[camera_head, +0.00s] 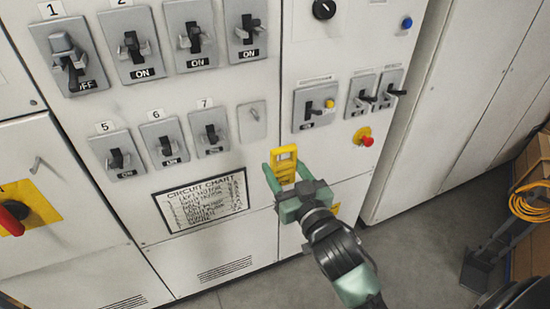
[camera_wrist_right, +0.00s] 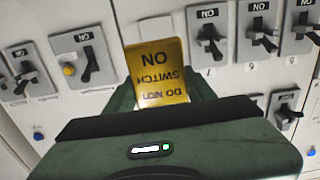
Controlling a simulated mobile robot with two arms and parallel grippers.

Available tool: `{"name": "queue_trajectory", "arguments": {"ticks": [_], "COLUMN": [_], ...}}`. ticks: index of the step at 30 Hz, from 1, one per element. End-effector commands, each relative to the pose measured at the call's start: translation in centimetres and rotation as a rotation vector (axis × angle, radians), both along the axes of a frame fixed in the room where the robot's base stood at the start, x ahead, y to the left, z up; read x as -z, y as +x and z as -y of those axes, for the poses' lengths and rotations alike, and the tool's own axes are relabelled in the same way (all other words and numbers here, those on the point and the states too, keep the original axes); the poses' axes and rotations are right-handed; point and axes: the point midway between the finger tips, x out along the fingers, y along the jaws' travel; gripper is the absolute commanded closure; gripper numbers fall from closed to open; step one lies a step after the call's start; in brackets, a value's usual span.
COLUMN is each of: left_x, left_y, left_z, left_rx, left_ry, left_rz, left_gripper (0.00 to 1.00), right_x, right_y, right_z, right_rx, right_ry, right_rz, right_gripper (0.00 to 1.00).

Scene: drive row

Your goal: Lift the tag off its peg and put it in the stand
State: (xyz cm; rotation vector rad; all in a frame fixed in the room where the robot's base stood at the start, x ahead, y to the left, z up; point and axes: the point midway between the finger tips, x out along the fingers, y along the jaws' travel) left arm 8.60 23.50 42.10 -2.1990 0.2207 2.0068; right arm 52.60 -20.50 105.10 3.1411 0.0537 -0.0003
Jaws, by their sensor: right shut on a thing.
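The tag (camera_head: 284,157) is a yellow plate with an opening near its top in the head view. In the right wrist view the tag (camera_wrist_right: 160,72) reads "DO NOT SWITCH ON", upside down. My right gripper (camera_head: 286,180) is shut on its lower part and holds it upright in front of the cabinet, right of the circuit chart. Any gap to the cabinet face is hard to judge. A bare thin peg (camera_head: 37,165) sticks out of the left panel. I cannot make out the stand for certain. My left gripper is not in view.
Rows of numbered switches (camera_head: 134,50) project from the cabinet; switch 1 reads OFF. A red emergency button (camera_head: 366,141) and small levers are above right of my gripper. A small yellow patch (camera_head: 335,210) shows behind it.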

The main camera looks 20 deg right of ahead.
Motion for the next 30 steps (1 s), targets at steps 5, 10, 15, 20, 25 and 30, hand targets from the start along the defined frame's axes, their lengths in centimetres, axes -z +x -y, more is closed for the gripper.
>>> {"name": "queue_trajectory", "arguments": {"ticks": [5, 10, 15, 20, 25, 30], "left_x": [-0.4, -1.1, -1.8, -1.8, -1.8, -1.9], "left_y": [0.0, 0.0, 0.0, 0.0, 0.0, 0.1], "left_z": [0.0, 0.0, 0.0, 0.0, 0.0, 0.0], "left_rx": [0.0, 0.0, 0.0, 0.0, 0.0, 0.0], "left_ry": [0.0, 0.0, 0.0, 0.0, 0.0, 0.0], "left_rz": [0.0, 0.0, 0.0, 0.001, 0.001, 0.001], "left_gripper": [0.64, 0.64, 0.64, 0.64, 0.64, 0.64], "right_x": [-0.6, -1.2, -1.8, -1.8, -1.8, -1.7], "right_y": [-0.7, -0.7, -0.7, -0.7, -0.7, -1.2], "right_z": [0.0, 0.0, 0.0, 0.0, 0.0, 0.0], "right_rx": [0.0, 0.0, 0.0, 0.0, 0.0, 0.0], "right_ry": [0.001, 0.001, 0.0, 0.0, 0.0, 0.001], "right_rz": [0.001, 0.001, 0.001, 0.001, 0.001, 0.0], "right_gripper": [0.87, 0.87, 0.87, 0.87, 0.87, 0.87]}}
